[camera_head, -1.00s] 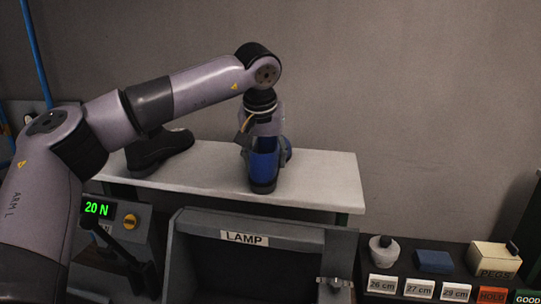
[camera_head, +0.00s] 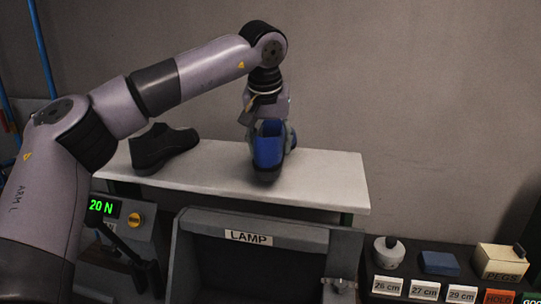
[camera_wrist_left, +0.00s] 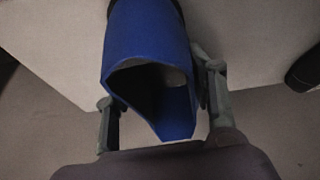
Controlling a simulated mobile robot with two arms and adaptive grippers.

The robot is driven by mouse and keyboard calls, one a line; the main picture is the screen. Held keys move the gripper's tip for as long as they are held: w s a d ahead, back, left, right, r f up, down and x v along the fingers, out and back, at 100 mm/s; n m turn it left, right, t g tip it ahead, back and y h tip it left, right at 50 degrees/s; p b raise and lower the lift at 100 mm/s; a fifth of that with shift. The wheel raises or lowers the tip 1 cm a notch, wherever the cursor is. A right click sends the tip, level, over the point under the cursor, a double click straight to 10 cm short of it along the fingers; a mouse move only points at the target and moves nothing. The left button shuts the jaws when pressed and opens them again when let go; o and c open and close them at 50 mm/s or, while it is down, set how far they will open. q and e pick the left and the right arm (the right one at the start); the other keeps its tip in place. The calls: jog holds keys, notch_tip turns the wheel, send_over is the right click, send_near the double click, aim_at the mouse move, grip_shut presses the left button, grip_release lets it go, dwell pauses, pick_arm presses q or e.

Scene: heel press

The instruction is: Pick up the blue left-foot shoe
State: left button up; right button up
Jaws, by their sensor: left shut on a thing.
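The blue shoe (camera_head: 268,152) is at the middle of the white shelf in the head view, with its dark toe end toward me. My left gripper (camera_head: 270,128) points down over it and is shut on it. In the left wrist view the blue shoe (camera_wrist_left: 150,45) lies between the two fingers of my left gripper (camera_wrist_left: 160,112), its opening facing the camera. The shoe appears slightly above the shelf, with a shadow under it. Which foot it fits cannot be told. My right gripper is not in view.
A black shoe (camera_head: 160,148) stands on the white shelf (camera_head: 325,182) to the left. Size cards, a blue block (camera_head: 440,262) and a PEGS box (camera_head: 499,262) are at right.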

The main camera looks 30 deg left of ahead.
pick_arm(q)
notch_tip(320, 180, up, 17)
jog(key=p, duration=0.2)
jog(key=shift+r+p, duration=0.2)
jog(key=shift+p, duration=0.15)
jog(key=shift+d+f, duration=0.1)
